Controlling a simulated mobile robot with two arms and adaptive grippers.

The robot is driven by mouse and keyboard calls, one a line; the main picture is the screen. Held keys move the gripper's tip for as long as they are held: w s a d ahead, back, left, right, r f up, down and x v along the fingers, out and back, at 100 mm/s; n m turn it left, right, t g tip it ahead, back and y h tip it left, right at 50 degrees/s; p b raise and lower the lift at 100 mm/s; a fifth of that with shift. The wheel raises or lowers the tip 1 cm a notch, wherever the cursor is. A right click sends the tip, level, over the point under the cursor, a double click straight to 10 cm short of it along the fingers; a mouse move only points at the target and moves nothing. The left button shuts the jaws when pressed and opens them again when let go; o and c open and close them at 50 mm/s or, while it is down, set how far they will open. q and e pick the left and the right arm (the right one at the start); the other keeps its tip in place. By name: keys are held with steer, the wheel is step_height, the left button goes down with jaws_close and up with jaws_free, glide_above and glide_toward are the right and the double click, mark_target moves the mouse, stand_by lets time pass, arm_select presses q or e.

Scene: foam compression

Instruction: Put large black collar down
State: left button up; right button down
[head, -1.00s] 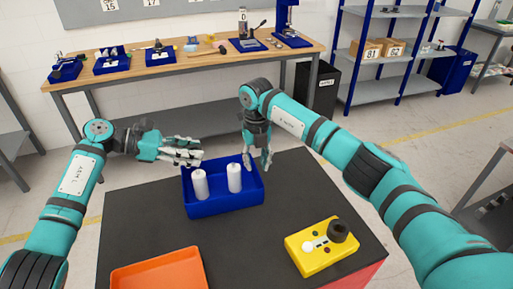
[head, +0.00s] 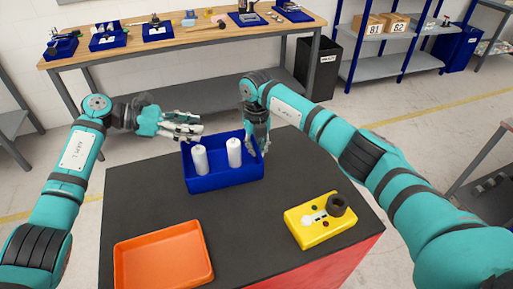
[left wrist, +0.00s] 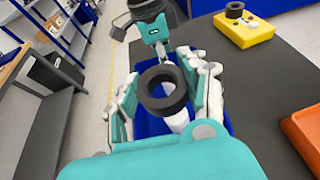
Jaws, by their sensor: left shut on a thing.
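A thick black collar (left wrist: 164,106) shows in the left wrist view between the fingers of my left gripper (left wrist: 163,88), which is shut on it. In the head view my left gripper (head: 188,130) is over the back left of the blue bin (head: 224,182); the collar cannot be made out there. A smaller-looking black collar (head: 336,206) sits on the yellow block (head: 312,228) at the right of the black table. My right gripper (head: 258,150) points down at the bin's back right corner, its fingers apart and seemingly empty.
Two white cylinders (head: 200,160) stand in the blue bin. An orange tray (head: 165,258) lies at the front left of the table (head: 255,235). The tabletop between tray and yellow block is clear. A workbench (head: 180,65) with blue trays stands behind.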

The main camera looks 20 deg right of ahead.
arm_select(q)
steer(key=shift+r, duration=0.1)
steer(key=shift+w+a+r+n+t, duration=0.1)
steer(key=shift+w+r+n+t, duration=0.15)
steer(key=shift+t, duration=0.25)
step_height(320, 180, up, 5)
steer(key=n+t, duration=0.4)
steer(key=shift+y, duration=0.4)
steer(key=f, duration=0.9)
steer(key=shift+s+f, duration=0.25)
steer(key=shift+f, duration=0.1)
